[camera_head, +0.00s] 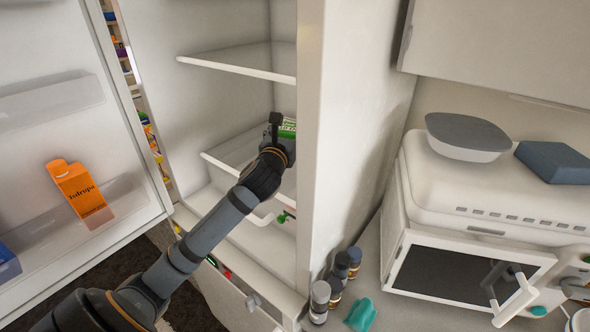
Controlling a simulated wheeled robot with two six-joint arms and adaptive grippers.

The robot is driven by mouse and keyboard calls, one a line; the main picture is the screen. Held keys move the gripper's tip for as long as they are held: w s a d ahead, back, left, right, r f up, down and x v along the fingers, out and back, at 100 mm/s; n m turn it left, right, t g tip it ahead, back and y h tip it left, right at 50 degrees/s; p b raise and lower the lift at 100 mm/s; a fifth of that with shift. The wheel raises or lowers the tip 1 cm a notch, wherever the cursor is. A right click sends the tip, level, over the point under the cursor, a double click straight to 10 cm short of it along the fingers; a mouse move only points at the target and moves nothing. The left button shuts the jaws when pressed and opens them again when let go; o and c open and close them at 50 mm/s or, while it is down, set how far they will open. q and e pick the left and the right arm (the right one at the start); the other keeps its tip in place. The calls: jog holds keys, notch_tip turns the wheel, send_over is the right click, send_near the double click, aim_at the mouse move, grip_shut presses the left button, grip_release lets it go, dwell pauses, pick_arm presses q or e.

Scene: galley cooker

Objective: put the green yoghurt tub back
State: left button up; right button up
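The green yoghurt tub (288,127) is inside the open fridge, near the right wall and around the level of the middle shelf (222,160). Only a green and white part of it shows. My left arm reaches in from the lower left, and my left gripper (277,128) is right at the tub, covering its left and lower side. One dark finger shows against the tub. The other finger is hidden, so I cannot tell whether the gripper is shut on it, or whether the tub rests on the shelf. My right gripper is not in view.
The fridge door stands open at left, with an orange carton (80,193) in its rack. The upper shelf (245,62) is empty. Right of the fridge wall are several small jars (337,285), a teal object (360,315) and a white oven (470,240) with a bowl (467,135) on top.

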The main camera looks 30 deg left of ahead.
pick_arm(q)
jog(key=shift+s+d+f, duration=0.1)
jog(key=shift+s+f, duration=0.15)
jog(key=shift+f, duration=0.3)
jog(key=shift+s+f, duration=0.2)
jog(key=shift+f, duration=0.3)
jog(key=f, duration=0.3)
jog(key=shift+w+a, duration=0.25)
jog(key=shift+w, duration=0.05)
jog(key=shift+w+a+f, duration=0.1)
jog(key=shift+w+f, duration=0.3)
jog(key=shift+f, duration=0.15)
jog(key=shift+s+f, duration=0.25)
jog(key=shift+f, duration=1.35)
jog(key=o, duration=0.9)
jog(key=shift+f, duration=0.15)
jog(key=shift+o, duration=2.1)
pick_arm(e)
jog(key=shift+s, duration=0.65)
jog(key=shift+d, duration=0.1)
